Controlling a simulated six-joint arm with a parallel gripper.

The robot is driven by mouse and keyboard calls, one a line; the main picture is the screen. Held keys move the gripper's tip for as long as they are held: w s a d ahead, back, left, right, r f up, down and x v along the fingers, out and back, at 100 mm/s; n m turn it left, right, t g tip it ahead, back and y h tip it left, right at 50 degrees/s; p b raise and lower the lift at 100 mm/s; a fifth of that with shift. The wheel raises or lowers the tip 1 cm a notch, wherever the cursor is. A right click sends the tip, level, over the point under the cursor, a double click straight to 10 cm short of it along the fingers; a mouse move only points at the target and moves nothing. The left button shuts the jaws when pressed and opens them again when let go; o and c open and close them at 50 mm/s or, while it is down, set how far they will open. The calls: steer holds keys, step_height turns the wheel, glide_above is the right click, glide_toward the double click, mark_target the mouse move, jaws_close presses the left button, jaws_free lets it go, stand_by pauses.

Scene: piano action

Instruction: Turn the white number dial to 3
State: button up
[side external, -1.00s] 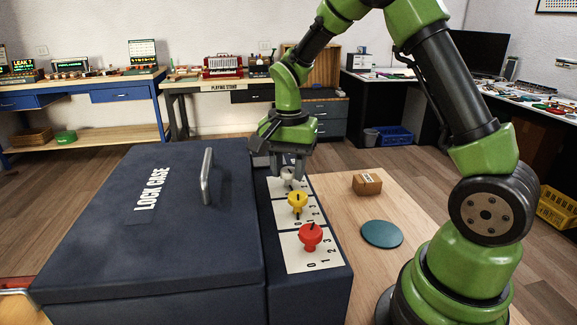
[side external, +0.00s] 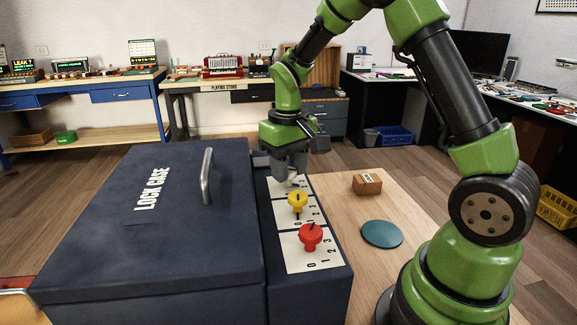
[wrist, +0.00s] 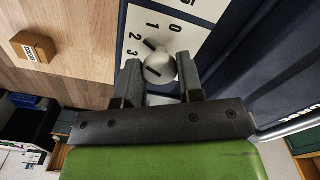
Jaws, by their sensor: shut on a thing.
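The white number dial (wrist: 160,68) sits between my gripper's fingers in the wrist view, on a white panel marked 0, 1, 2, 3. A dark line shows on its knob; I cannot tell which number it points to. My gripper (wrist: 160,74) is shut on the dial, with one finger on each side. In the side external view my gripper (side external: 291,173) is over the far end of the panel and hides most of the white dial (side external: 292,183).
A yellow dial (side external: 297,201) and a red dial (side external: 311,236) stand nearer on the same strip. The dark lock case (side external: 150,235) with a raised handle (side external: 207,176) lies to the left. A small brown box (side external: 367,184) and a teal disc (side external: 381,234) lie on the wooden table to the right.

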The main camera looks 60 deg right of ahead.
steer(key=n, duration=0.4)
steer(key=shift+n, duration=0.3)
steer(key=n, duration=0.4)
steer(key=shift+r, duration=0.1)
steer(key=shift+n, duration=0.4)
steer(key=o, duration=0.9)
step_height(320, 180, up, 10)
steer(key=shift+f, duration=0.1)
